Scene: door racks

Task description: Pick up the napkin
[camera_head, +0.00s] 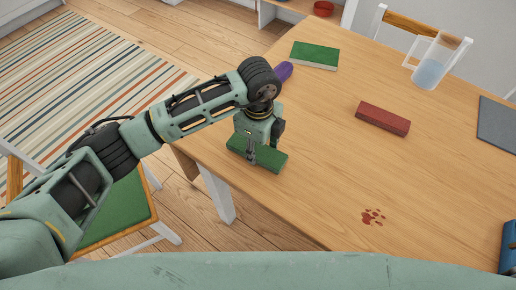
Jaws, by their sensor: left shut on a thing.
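My left gripper (252,157) points down at the near left edge of the wooden table. It is shut on a flat green block (269,162), which lies at or just above the tabletop; I cannot tell if it touches. The gripper hides part of this block. I see nothing that is clearly a napkin; a flat grey piece (497,123) at the right edge of the view may be one, but I cannot tell. My right gripper is not in view.
On the table (300,205) are a red block (382,118), a green-topped book-like block (314,55), a purple item (284,71), a clear pitcher (432,68) and red stains (373,216). A blue item (509,250) is at the right edge. A green-seated chair (117,212) stands left.

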